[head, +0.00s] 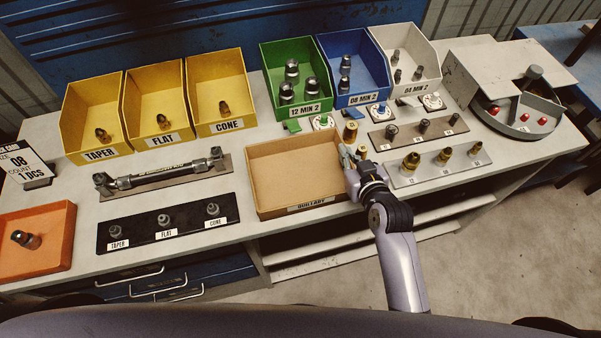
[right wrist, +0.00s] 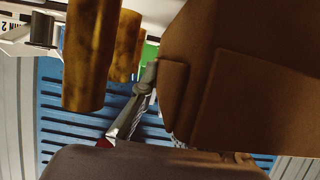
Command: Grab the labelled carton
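The labelled carton (head: 297,170) is an open, empty brown cardboard tray near the front middle of the bench. Its front label (head: 312,203) is too small to read surely. My right gripper (head: 350,157) is at the carton's right wall, fingers pointing towards the back of the bench. In the right wrist view the carton (right wrist: 255,90) fills the right side, and one silver finger (right wrist: 135,108) shows beside it. The other finger is hidden, apparently behind the cardboard. I cannot tell whether the fingers press on the wall. My left gripper is out of view.
Brass cylinders (head: 350,131) stand close by the right gripper, and also show in the right wrist view (right wrist: 92,60). A fittings plate (head: 436,170) lies to the right. Coloured bins (head: 292,80) stand behind. A black strip (head: 168,225) lies left of the carton.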

